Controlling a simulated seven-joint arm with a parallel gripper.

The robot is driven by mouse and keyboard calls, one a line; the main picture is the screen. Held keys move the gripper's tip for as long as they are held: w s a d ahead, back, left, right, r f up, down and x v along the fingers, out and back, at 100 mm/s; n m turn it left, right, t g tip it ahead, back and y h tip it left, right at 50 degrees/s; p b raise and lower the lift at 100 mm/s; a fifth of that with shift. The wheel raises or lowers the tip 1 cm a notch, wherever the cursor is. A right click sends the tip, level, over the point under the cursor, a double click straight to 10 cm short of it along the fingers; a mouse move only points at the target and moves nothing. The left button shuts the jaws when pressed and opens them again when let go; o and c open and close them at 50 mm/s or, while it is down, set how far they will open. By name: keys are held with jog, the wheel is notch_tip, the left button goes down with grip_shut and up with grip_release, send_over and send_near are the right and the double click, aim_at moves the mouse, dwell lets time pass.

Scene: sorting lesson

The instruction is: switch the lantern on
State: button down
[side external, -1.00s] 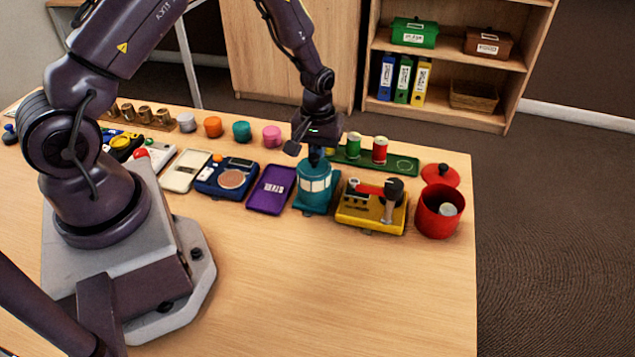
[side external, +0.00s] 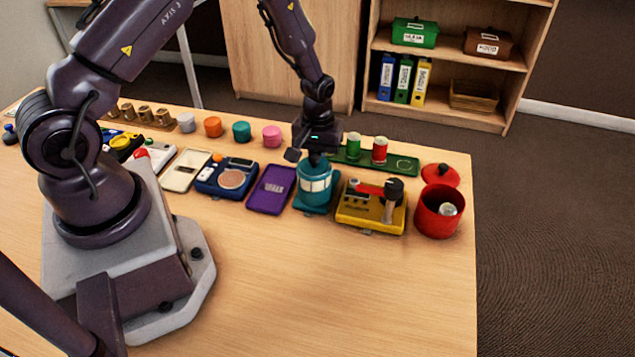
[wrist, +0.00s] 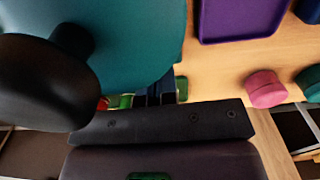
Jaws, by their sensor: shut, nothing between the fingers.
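The lantern (side external: 315,185) is teal with a pale band and stands upright on the table between a purple tray and a yellow device. My gripper (side external: 317,157) points down at the lantern's top, very close to it; I cannot tell whether they touch. In the wrist view the lantern (wrist: 130,45) fills the upper left as a large teal surface, with a dark round knob (wrist: 40,85) on a short stem. My dark fingers (wrist: 160,93) are together and empty beside the teal surface. Whether the lantern is lit is unclear.
The purple tray (side external: 271,190) is close on the left. The yellow device (side external: 360,215) with a red part is close on the right. Behind are a green tray (side external: 404,164) with cans and a pink pot (side external: 271,136). A red pot (side external: 437,220) stands farther right. The table front is clear.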

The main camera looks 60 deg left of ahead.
jog(key=shift+f, duration=0.2)
jog(key=shift+r, duration=3.55)
jog(key=s+d+r+m+t, duration=0.2)
jog(key=s+d+r+m, duration=0.2)
jog(key=s+r, duration=0.5)
jog(key=s+d+r+m+t, duration=0.3)
jog(key=s+r, duration=0.7)
jog(key=r, duration=0.7)
jog(key=shift+d+m+t, duration=0.3)
jog(key=shift+d+m, duration=0.55)
jog(key=shift+m, duration=0.15)
